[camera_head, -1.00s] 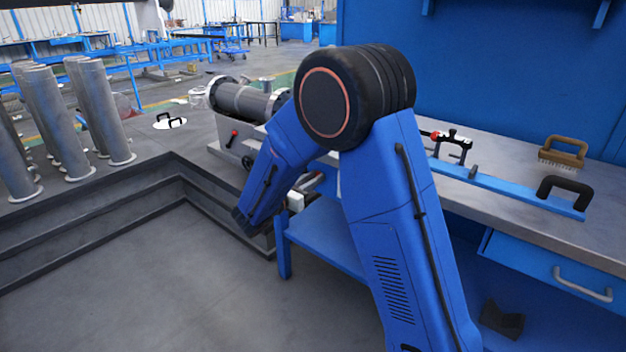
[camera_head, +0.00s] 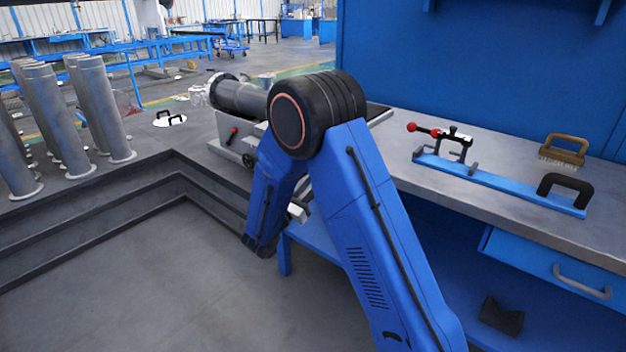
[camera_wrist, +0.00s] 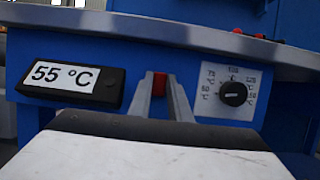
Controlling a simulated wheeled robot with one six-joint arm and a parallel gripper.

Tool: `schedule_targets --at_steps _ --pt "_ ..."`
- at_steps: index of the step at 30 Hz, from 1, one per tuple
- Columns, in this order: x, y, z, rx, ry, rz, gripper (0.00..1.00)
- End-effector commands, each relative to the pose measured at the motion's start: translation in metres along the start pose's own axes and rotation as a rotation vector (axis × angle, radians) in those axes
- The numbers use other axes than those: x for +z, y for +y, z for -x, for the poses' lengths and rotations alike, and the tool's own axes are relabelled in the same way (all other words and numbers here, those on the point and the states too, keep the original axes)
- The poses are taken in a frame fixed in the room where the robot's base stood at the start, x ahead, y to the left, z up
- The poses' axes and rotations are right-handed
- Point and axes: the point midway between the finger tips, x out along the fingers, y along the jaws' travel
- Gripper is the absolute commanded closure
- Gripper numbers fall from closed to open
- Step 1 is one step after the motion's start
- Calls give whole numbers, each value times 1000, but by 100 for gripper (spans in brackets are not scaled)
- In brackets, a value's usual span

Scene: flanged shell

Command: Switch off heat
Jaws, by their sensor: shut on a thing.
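In the wrist view a blue panel under a bench edge carries a display (camera_wrist: 72,82) reading 55 °C on the left. A black dial knob (camera_wrist: 233,93) on a white printed scale is on the right. Between them is a small red switch (camera_wrist: 159,81). My gripper (camera_wrist: 160,84) is at the panel, its two narrow grey fingers closed on either side of the red switch. The lower part of the switch and the panel below are hidden by my gripper body. In the head view my arm hides the fingertips and the panel.
In the head view the bench (camera_head: 425,130) holds a blue bar with a red-knobbed clamp (camera_head: 452,141) and a brown-handled brush (camera_head: 563,150). A flanged metal shell (camera_head: 238,97) lies behind my arm. Several upright pipes (camera_head: 103,110) stand left. The floor at front left is clear.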

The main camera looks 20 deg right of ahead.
Motion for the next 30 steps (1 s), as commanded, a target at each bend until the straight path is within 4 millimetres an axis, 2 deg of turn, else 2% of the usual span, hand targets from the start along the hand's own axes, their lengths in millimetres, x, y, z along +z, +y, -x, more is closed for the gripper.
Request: schedule_targets --at_steps 8,9,11,22,26,30 --pt "0 0 0 1 -1 0 100" --pt "0 0 0 1 -1 0 76" --pt "0 0 0 1 -1 0 64" --pt "0 0 4 2 0 0 64" --pt "0 1 18 2 0 -1 64" --pt "0 1 44 5 0 1 64"
